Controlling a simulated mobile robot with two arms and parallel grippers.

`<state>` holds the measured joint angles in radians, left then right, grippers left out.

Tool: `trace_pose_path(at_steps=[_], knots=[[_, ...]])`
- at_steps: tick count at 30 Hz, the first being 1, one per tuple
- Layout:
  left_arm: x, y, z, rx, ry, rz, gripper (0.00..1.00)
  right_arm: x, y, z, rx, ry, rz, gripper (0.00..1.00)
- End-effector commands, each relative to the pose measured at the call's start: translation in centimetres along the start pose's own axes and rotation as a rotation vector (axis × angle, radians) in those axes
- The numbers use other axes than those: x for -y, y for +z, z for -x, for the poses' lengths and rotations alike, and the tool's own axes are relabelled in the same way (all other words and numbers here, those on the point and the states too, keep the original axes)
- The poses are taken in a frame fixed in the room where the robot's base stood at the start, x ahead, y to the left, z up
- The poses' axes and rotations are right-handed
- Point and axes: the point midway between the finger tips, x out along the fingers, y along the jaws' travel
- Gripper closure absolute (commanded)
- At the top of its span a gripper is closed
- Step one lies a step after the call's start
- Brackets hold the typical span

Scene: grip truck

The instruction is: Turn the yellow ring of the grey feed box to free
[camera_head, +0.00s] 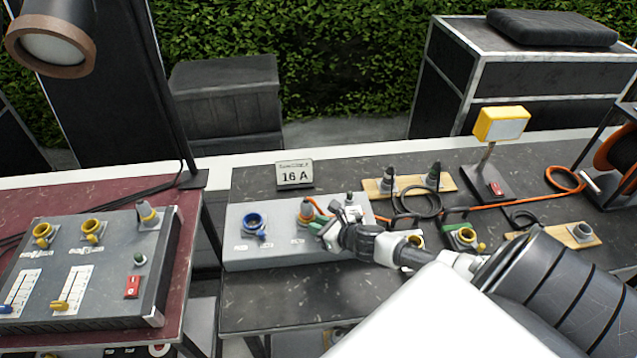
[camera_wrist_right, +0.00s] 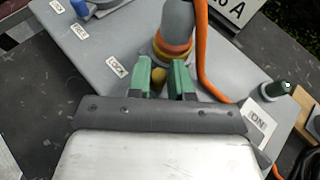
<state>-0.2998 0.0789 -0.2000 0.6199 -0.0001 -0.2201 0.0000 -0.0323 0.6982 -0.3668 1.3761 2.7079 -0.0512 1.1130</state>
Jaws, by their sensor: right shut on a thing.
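The grey feed box (camera_head: 275,256) stands on the dark bench in the head view; its top also shows in the wrist view (camera_wrist_right: 95,45). A grey plug (camera_head: 306,209) with an orange cable stands in its middle socket. In the wrist view the plug (camera_wrist_right: 179,22) has the yellow ring (camera_wrist_right: 170,49) around its base, orange-tinted in part. My right gripper (camera_head: 317,227) reaches in from the right, at the plug's base. In the wrist view its green fingers (camera_wrist_right: 162,79) are shut on the ring's small yellow lug, mostly hidden between them. My left gripper is out of view.
A blue socket (camera_head: 255,223) is left of the plug, and a dark-capped green switch (camera_wrist_right: 285,87) to its right. A "16 A" sign (camera_head: 294,175) stands behind the box. A grey panel (camera_head: 100,255) is on the red bench. Cables and wooden boards lie right.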

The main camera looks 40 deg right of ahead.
Motion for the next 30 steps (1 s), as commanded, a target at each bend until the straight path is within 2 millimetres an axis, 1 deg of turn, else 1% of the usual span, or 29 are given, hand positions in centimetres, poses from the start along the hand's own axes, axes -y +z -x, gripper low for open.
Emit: trace_pose_path(at_steps=[12,13,15,17,26,30], knots=[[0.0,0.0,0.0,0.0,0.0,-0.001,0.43,-0.2,-0.1,0.0,-0.001,0.011,0.002,1.0],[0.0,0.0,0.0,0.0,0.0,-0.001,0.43,-0.2,-0.1,0.0,-0.001,0.011,0.002,0.75],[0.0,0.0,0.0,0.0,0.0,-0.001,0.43,-0.2,-0.1,0.0,0.0,0.01,0.002,0.64],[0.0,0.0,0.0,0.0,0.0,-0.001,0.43,-0.2,-0.1,0.0,0.0,0.009,0.002,0.56],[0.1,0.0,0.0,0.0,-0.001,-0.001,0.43,-0.1,-0.1,0.1,0.0,0.007,0.003,0.56],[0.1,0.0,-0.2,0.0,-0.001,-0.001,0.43,0.0,-0.2,1.2,-0.002,0.006,0.003,0.56]])
